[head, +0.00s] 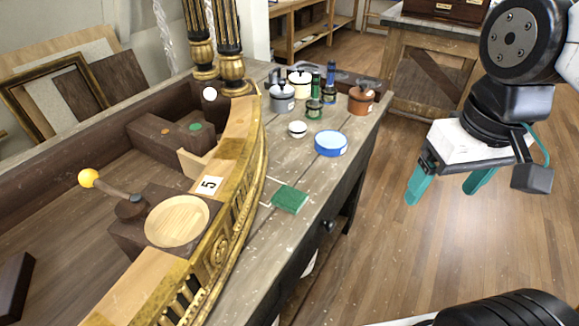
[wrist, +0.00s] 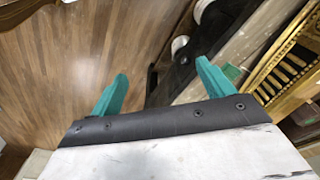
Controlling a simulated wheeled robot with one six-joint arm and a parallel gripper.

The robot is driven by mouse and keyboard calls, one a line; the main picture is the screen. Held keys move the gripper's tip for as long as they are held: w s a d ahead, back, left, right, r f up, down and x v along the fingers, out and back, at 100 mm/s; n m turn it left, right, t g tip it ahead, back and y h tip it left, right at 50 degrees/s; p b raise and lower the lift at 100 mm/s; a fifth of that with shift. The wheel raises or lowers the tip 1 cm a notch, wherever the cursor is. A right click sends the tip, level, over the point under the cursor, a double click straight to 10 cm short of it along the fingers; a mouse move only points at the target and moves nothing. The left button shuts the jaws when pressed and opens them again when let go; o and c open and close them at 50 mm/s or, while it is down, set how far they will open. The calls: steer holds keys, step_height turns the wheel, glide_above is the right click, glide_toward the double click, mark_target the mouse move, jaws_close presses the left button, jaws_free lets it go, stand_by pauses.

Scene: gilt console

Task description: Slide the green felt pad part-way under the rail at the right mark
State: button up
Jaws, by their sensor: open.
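The green felt pad (head: 290,199) lies flat on the grey plank tabletop, just right of the gilt rail (head: 250,150). A narrow strip of tabletop shows between pad and rail. Thin pale lines (head: 268,206) show on the wood by the pad's left side. My gripper (head: 440,196) is open and empty, in the air right of the table over the floor, well apart from the pad. In the wrist view my gripper (wrist: 162,72) shows two spread teal fingers. A dark green patch there, probably the pad (wrist: 232,72), is partly hidden by the right finger.
The tabletop in front of the pad is clear.

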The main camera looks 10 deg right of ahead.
steer(key=w+a+n, duration=0.2)
steer(key=w+a, duration=0.1)
steer(key=w, duration=0.2)
steer(key=n+g, duration=0.1)
steer(key=n, duration=0.7)
glide_above(293, 197)
step_height(293, 197, down, 11)
steer(key=shift+r, duration=0.1)
steer(key=shift+f, duration=3.9)
steer(key=c, duration=1.1)
